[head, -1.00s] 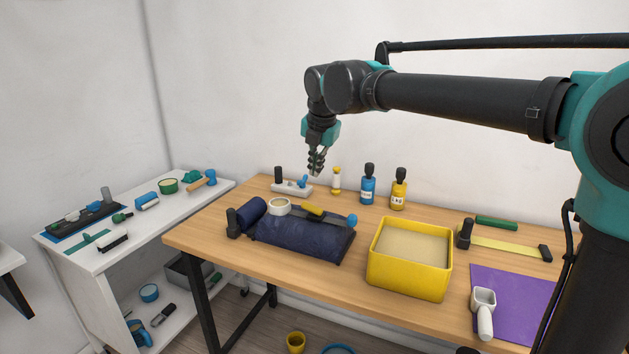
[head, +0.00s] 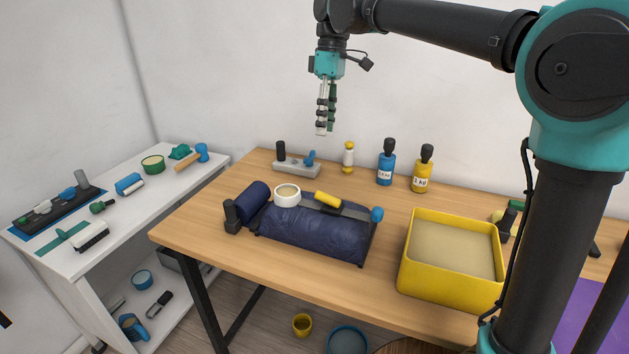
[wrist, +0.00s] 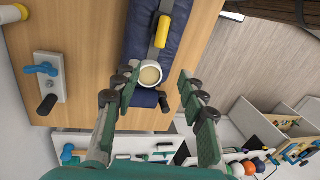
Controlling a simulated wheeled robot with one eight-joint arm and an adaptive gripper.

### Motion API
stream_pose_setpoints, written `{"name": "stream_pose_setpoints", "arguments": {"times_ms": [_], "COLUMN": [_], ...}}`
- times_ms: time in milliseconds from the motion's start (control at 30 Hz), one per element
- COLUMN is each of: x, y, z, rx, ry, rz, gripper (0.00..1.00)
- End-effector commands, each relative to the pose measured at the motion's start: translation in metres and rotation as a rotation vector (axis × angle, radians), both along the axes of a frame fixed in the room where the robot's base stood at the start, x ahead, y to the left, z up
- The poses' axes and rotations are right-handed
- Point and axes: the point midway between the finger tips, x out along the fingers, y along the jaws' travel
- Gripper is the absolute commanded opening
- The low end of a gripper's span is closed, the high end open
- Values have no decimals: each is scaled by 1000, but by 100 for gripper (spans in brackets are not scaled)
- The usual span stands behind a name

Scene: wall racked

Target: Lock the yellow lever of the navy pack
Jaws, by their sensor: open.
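The navy pack (head: 315,232) lies on the wooden table, a dark padded roll with a dark strip along its top. Its yellow lever (head: 328,200) sits on that strip, right of a white-rimmed round cup (head: 287,194). In the wrist view the yellow lever (wrist: 162,32) is near the top, beyond the round cup (wrist: 149,75). My gripper (head: 325,129) hangs pointing down above and behind the pack, apart from it. In the wrist view my gripper (wrist: 155,98) has its two fingers spread, with nothing held between them.
A yellow bin (head: 451,286) stands right of the pack. Blue (head: 386,168) and yellow (head: 423,174) bottles stand behind, beside a small white-and-yellow bottle (head: 348,157). A grey block with a blue knob (head: 297,166) is at the back left. Bare table lies between pack and bottles.

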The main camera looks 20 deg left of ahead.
Motion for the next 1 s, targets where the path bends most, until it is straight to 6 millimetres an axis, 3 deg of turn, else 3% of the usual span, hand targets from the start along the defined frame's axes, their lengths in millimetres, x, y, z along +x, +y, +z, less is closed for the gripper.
{"name": "stream_pose_setpoints", "arguments": {"times_ms": [167, 800, 1000], "x": [-4, -29, -35], "y": [0, 1, 1], "z": [-13, -132, -158], "rx": [-5, -3, -3], "ry": [5, 3, 3], "rz": [-12, -10, -10], "gripper": [42, 42, 42]}}
